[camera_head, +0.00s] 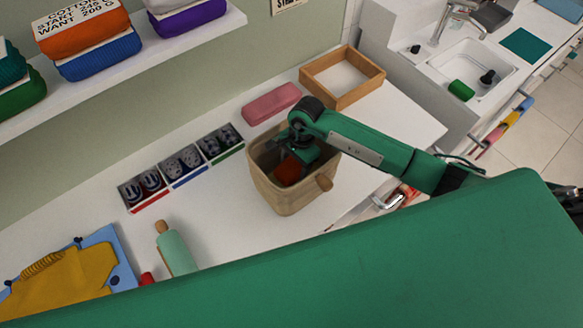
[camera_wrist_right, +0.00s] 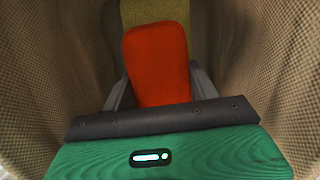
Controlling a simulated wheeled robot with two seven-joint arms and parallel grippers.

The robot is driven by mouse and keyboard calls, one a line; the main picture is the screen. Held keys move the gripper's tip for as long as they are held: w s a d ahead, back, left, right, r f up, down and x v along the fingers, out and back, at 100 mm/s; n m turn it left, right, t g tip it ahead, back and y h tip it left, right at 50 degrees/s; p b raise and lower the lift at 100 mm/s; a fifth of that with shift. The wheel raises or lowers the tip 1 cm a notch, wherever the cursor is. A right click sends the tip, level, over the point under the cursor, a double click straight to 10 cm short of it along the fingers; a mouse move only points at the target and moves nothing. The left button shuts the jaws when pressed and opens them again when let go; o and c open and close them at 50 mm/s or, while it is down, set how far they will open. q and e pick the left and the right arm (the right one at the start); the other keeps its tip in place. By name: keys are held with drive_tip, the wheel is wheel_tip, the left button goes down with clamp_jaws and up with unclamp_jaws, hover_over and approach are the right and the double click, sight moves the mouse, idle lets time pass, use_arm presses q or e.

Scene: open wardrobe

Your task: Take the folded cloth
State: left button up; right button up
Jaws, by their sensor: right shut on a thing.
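A red-orange folded cloth (camera_head: 288,171) is inside the tan woven basket (camera_head: 287,200) on the white counter. In the right wrist view the cloth (camera_wrist_right: 158,60) stands upright between the two grey fingers of my right gripper (camera_wrist_right: 160,88). My right gripper (camera_head: 294,160) reaches down into the basket from above and is shut on the cloth. The basket's woven walls surround the gripper on both sides in the wrist view. An olive-coloured thing (camera_wrist_right: 155,12) lies just beyond the cloth. The basket's floor is mostly hidden. My left gripper is not in view.
A pink block-shaped item (camera_head: 271,104) and an open wooden tray (camera_head: 377,78) lie behind the basket. Small compartments (camera_head: 184,162) are to its left, with a green roller-like object (camera_head: 174,250) nearer. A shelf (camera_head: 150,58) holds folded cloths. A sink (camera_head: 470,72) is at right.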

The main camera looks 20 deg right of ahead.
sight(292, 165)
drive_tip(key=shift+r+p, duration=0.95)
drive_tip(key=shift+r, duration=1.35)
drive_tip(key=shift+r+p, duration=0.4)
drive_tip(key=shift+r, duration=0.75)
drive_tip(key=shift+r, duration=0.1)
